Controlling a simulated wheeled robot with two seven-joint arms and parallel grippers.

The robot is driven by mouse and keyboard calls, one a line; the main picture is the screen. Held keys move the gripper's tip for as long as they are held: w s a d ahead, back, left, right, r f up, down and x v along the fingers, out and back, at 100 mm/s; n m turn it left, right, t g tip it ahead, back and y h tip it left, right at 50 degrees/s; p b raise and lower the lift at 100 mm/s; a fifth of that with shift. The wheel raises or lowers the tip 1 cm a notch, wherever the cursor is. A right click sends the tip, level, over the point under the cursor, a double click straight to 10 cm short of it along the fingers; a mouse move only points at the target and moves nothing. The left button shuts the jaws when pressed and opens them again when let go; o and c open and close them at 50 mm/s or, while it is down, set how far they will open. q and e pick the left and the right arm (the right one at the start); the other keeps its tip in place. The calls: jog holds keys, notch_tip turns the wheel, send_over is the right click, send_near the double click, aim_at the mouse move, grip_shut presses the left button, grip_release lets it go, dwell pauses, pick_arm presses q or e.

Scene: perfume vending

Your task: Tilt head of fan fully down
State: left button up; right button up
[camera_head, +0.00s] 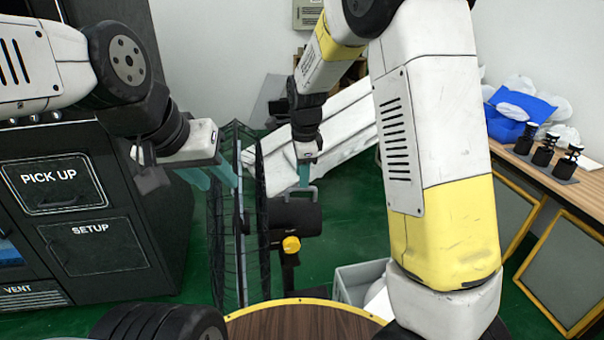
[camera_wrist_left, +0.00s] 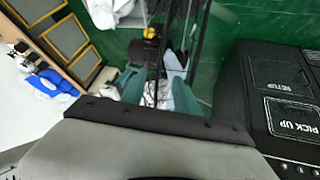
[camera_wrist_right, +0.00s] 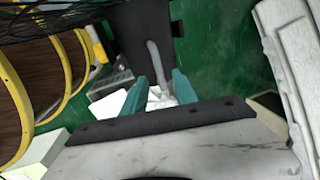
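The fan stands in the middle of the head view, its wire cage (camera_head: 228,240) seen nearly edge-on and upright, facing left. Its dark motor housing (camera_head: 295,218) is right of the cage, with a yellow knob (camera_head: 291,244) below and a grey handle (camera_head: 313,190) on top. My left gripper (camera_head: 222,172) is at the cage's upper left; its teal fingers are apart in the left wrist view (camera_wrist_left: 155,88), with dark cage bars beyond or between them. My right gripper (camera_head: 304,178) points down over the handle. In the right wrist view its fingers (camera_wrist_right: 160,82) are apart, with the handle (camera_wrist_right: 154,62) between or just beyond them.
A round wooden table (camera_head: 300,325) with a yellow rim is at the front. A black cabinet (camera_head: 90,215) stands at the left. A grey bin (camera_head: 355,282) is right of the fan. A wooden counter (camera_head: 555,185) with black stands is at the right.

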jog(key=f, duration=0.4)
jog(key=shift+w, duration=0.35)
grip_shut()
dwell(1.1)
